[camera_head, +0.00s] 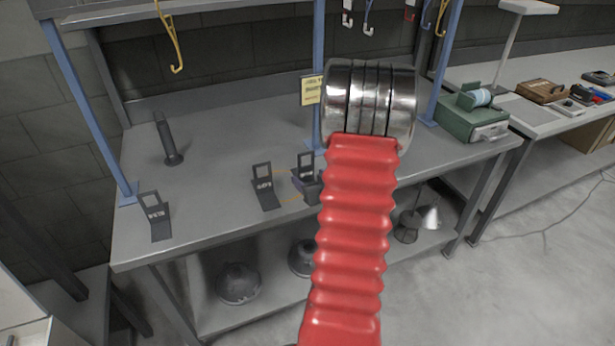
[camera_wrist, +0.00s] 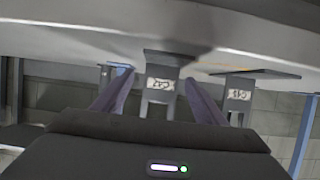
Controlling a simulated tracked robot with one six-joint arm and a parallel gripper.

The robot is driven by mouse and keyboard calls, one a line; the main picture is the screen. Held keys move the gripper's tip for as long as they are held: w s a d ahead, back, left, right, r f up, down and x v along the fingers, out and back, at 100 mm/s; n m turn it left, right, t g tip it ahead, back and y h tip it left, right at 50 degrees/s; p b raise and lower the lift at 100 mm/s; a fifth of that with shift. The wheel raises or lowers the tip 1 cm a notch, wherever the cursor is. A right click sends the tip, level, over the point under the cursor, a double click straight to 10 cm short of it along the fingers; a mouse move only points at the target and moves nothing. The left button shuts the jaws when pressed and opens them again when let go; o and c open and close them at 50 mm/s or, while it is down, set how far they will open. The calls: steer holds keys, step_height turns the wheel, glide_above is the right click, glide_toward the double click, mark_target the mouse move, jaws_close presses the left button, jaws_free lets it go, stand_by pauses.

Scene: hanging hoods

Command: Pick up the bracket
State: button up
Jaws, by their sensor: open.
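Several dark brackets with upright frames and pale labels stand on the grey workbench (camera_head: 215,170). One bracket (camera_head: 155,216) is at the front left, one (camera_head: 265,188) near the middle, and one (camera_head: 306,168) just left of my red arm. In the wrist view, a labelled bracket (camera_wrist: 161,84) lies between the two spread purple-grey fingers of my gripper (camera_wrist: 160,78). The fingers flank it with gaps on both sides. Another bracket (camera_wrist: 239,94) stands to the right, outside the fingers. In the head view my arm hides most of my gripper.
Blue posts (camera_head: 85,110) rise from the bench, and yellow hooks (camera_head: 168,40) hang above. A green box (camera_head: 472,115) sits at the right. Hoods (camera_head: 238,284) are on the lower shelf. The bench's left middle is clear.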

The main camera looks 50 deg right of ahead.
mark_target(307, 175)
steer(key=shift+x, duration=1.5)
jaws_close()
steer(key=shift+r, duration=0.15)
steer(key=shift+r, duration=4.9)
steer(key=shift+w, duration=0.1)
